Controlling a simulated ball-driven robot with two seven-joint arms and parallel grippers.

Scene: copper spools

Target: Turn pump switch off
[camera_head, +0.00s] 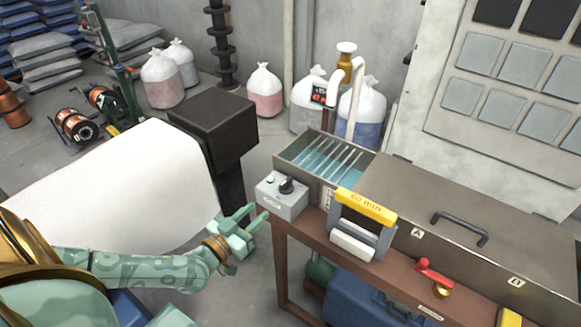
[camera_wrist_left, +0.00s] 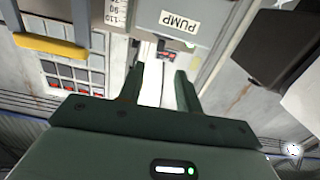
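The pump switch box (camera_head: 278,203) is a small grey box at the left end of the brown bench, with a black knob (camera_head: 287,186) and a green button (camera_head: 270,181) on top. In the left wrist view the grey box (camera_wrist_left: 218,12) shows at the top with a PUMP label (camera_wrist_left: 180,22); its knob is not visible there. My left gripper (camera_head: 259,213) is just left of and below the box, apart from the knob. In the left wrist view its two fingers (camera_wrist_left: 159,70) stand apart with nothing between them. My right gripper is not in view.
A yellow-handled tool (camera_head: 366,204) stands right of the box, near an open tank (camera_head: 322,160) with blue liquid and a brown lid (camera_head: 470,215). A red lever (camera_head: 435,272) sits at the bench front. A black block on a post (camera_head: 215,125) stands behind my arm.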

